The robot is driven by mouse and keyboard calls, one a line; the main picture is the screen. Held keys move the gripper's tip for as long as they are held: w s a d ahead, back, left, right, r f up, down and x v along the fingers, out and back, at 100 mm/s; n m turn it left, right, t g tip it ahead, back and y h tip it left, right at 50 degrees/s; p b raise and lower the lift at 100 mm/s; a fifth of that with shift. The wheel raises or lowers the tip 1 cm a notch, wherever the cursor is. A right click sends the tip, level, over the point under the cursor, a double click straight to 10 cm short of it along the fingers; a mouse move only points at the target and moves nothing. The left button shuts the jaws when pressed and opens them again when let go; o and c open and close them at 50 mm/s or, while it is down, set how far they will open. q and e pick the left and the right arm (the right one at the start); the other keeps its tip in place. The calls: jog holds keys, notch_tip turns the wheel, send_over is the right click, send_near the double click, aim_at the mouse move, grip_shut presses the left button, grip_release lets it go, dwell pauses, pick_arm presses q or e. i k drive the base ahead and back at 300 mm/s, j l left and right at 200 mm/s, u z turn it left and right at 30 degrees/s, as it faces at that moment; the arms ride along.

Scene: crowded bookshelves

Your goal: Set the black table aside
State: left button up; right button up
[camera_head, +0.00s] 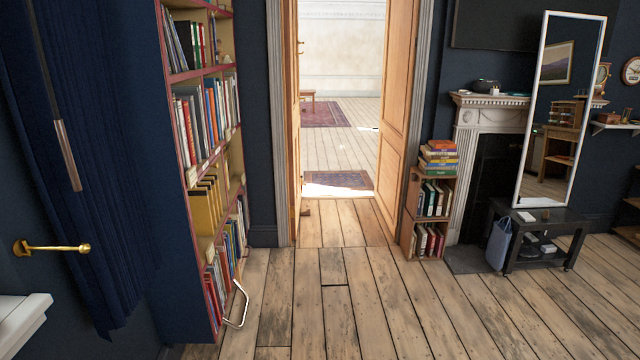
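The black table (553,222) is low and dark, with a lower shelf. It stands on the wooden floor at the right, in front of the white fireplace. A tall white-framed mirror (519,150) rises at its back edge; whether it rests on the table I cannot tell. A small light item (525,216) lies on the tabletop. A few small items (541,243) sit on the lower shelf. A grey-blue bag (498,243) is at the table's left end. Neither of my grippers is in view.
A tall bookshelf (187,165) stands at the left. An open double door (399,90) leads to another room with a rug (325,115). A small bookcase (411,215) with stacked books stands right of the doorway. The plank floor (400,310) in front is clear.

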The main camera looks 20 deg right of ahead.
aim_at(563, 217)
jog(key=i+l+z, duration=0.15)
jog(key=i+z, duration=0.2)
jog(key=i, duration=0.15)
jog(key=i+z, duration=0.4)
jog(key=i+j+z, duration=0.2)
jog(key=i+z, duration=0.15)
jog(key=i, duration=0.25)
jog(key=i+j+z, duration=0.35)
jog(key=i, duration=0.15)
jog(key=i+l+z, duration=0.55)
jog(key=i+z, duration=0.85)
jog(key=i+j+z, duration=0.25)
jog(key=i+z, duration=0.2)
jog(key=i+u, duration=0.2)
jog(key=i, duration=0.3)
jog(key=i+u, duration=0.25)
jog(key=i, duration=0.3)
jog(key=i+l+u, duration=0.2)
jog(key=i, duration=0.3)
jog(key=i+l+u, duration=0.2)
jog(key=i, duration=0.3)
jog(key=l, duration=0.1)
